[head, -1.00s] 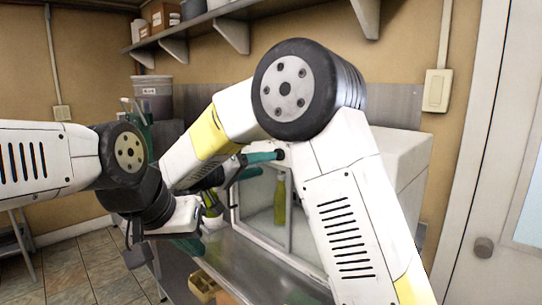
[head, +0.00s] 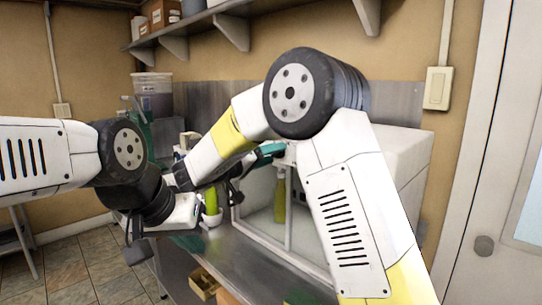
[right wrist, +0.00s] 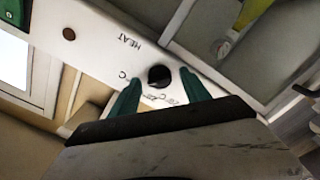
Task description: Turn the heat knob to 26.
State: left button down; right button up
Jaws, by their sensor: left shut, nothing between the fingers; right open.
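The heat knob (right wrist: 159,76) is a small round black knob on a white panel (right wrist: 100,28), below the printed word HEAT in the right wrist view. Small marks with a "°C" are printed around it, too blurred to read a number. My right gripper (right wrist: 158,82) is open, with one green finger on each side of the knob. I cannot tell whether the fingers touch it. In the head view my right gripper (head: 268,151) is at the upper front of the white cabinet (head: 395,150), and the knob is hidden. My left gripper (head: 188,243) is shut and empty, low over the bench.
A yellow-green bottle (head: 280,202) stands behind the cabinet's clear front. A yellow box (head: 203,283) lies lower down. A grey bucket (head: 154,95) stands behind, with a shelf (head: 230,25) above.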

grip_shut()
jog(key=shift+n, duration=9)
grip_release()
